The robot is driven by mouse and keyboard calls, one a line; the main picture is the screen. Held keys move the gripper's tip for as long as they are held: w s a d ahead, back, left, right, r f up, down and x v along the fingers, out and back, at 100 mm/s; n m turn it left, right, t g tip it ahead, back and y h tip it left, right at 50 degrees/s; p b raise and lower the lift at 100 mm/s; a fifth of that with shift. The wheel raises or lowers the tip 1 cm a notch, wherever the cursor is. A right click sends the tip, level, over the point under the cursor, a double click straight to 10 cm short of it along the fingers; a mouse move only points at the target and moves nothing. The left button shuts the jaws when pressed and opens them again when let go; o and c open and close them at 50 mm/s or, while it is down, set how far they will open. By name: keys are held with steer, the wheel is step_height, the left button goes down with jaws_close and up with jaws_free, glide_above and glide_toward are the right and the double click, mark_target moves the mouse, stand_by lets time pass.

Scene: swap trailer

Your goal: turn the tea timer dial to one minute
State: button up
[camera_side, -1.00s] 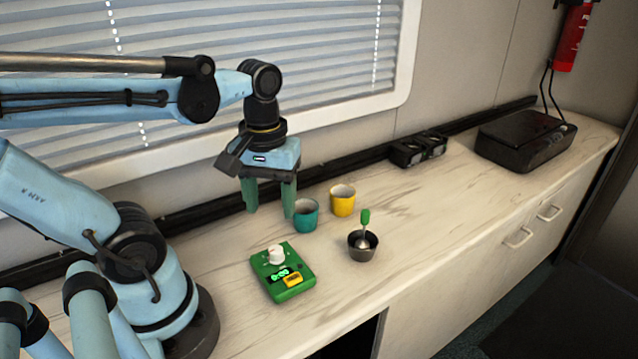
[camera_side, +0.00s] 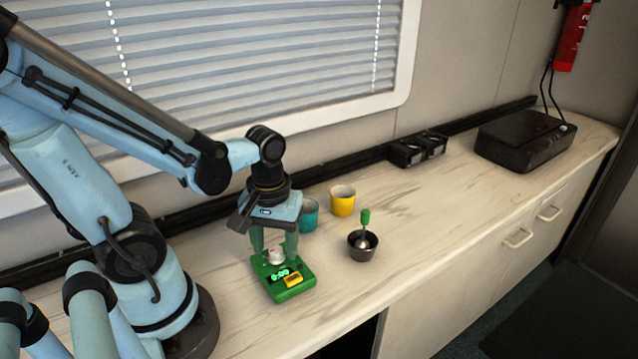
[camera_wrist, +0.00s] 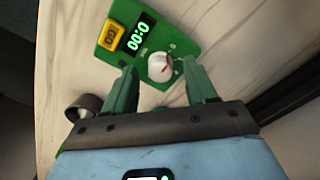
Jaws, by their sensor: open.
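The green tea timer (camera_side: 296,290) lies on the counter, with a lit green display reading 0:00 and a yellow button (camera_side: 293,279). Its white dial (camera_side: 276,257) is at the end nearer the window, partly behind my gripper in the side view. My gripper (camera_side: 274,256) is open, pointing down, with its green fingers on either side of the dial. In the wrist view the dial (camera_wrist: 159,66), with a red mark, shows between and just beyond the fingertips (camera_wrist: 160,70). A gap shows on both sides. I cannot tell how far down the fingertips reach.
A teal cup (camera_side: 309,216) stands close behind my gripper, partly hidden by it. A yellow cup (camera_side: 343,201) and a dark bowl (camera_side: 362,252) with a green-handled spoon (camera_side: 365,219) stand to the right. The counter in front of the bowl is clear.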

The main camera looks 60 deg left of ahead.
steer(key=shift+f, duration=0.25)
jaws_close()
stand_by(0.3)
steer(key=shift+m, duration=0.4)
steer(key=m, duration=0.3)
steer(key=shift+m, duration=0.3)
steer(key=m, duration=0.4)
steer(key=shift+m, duration=0.3)
